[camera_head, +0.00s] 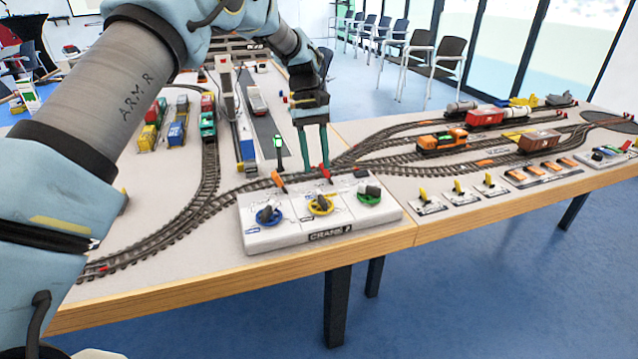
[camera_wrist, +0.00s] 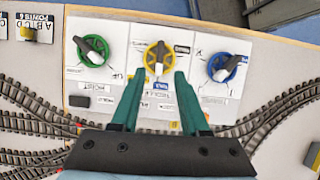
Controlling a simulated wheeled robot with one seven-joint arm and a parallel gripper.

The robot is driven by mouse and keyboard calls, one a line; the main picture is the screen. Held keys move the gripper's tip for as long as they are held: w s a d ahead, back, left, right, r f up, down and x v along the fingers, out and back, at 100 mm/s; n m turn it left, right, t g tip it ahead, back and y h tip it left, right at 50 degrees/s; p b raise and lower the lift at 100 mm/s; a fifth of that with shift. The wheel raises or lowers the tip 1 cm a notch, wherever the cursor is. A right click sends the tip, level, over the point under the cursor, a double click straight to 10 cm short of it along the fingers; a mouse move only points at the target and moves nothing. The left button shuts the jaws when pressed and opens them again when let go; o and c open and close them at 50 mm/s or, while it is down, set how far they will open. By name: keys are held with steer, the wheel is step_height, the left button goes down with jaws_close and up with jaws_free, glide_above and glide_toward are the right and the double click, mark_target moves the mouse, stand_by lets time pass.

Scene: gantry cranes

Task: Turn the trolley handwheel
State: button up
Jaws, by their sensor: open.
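A white crane control panel (camera_head: 290,236) sits at the table's front edge. It carries a blue handwheel (camera_head: 269,216), a yellow handwheel (camera_head: 320,205) and a green handwheel (camera_head: 368,195), each with a dark grip. The wheel labels are too small to read, so I cannot tell which is the trolley's. My gripper (camera_head: 314,167) is open and empty, pointing down above the panel's back part. In the wrist view, the fingertips of my gripper (camera_wrist: 160,74) lie to either side of the lower part of the yellow handwheel (camera_wrist: 158,58), apart from it. The green wheel (camera_wrist: 93,50) and blue wheel (camera_wrist: 224,67) flank it.
A signal post (camera_head: 278,150) stands behind. Model tracks with wagons, such as an orange locomotive (camera_head: 442,141), spread right. Yellow switch levers (camera_head: 458,188) line the right front.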

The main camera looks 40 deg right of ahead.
steer(key=shift+v, duration=1.2)
steer(key=shift+s, duration=0.1)
